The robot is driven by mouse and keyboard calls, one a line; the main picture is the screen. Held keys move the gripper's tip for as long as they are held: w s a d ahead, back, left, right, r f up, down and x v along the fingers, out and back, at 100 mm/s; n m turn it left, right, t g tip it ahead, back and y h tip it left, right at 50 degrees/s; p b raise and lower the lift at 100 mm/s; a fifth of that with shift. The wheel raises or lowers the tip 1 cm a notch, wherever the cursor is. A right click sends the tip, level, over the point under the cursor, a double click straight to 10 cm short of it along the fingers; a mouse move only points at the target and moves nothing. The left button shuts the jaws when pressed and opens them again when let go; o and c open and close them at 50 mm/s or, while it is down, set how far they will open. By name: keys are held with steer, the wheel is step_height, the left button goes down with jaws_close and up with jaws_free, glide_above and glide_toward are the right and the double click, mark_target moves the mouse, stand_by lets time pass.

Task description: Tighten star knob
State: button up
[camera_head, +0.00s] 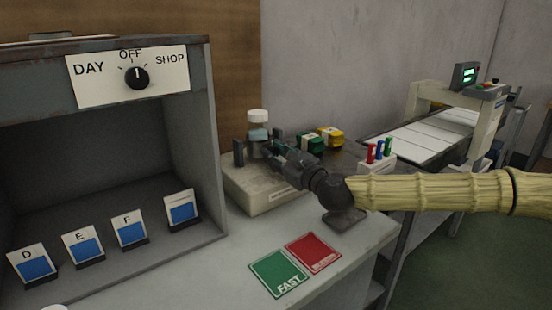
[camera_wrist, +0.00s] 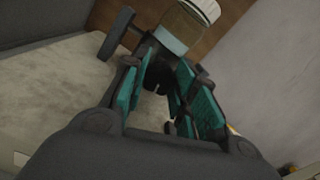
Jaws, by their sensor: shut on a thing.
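My gripper (camera_head: 277,152) reaches in from the right at the beige fixture (camera_head: 262,195) on the bench. In the wrist view, the teal-padded fingers (camera_wrist: 163,70) are closed around a dark part just below a clear jar with a white lid (camera_wrist: 187,20). This dark part appears to be the star knob (camera_wrist: 158,76); the fingers hide most of it, so its lobes cannot be made out. The jar also shows upright in the head view (camera_head: 258,124). A dark upright plate (camera_head: 238,153) stands to its left, joined by a rod in the wrist view.
A grey cabinet with a DAY/OFF/SHOP dial (camera_head: 136,77) and several blue-and-white cards stands at left. Green (camera_head: 278,275) and red (camera_head: 313,252) cards lie on the bench front. Green and yellow blocks (camera_head: 320,139) and a pen holder (camera_head: 377,158) sit behind my arm.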

stand_by(0.4)
steer(key=o, duration=1)
steer(key=shift+o, duration=0.2)
steer(key=v, duration=1.2)
steer(key=shift+a+f, duration=0.1)
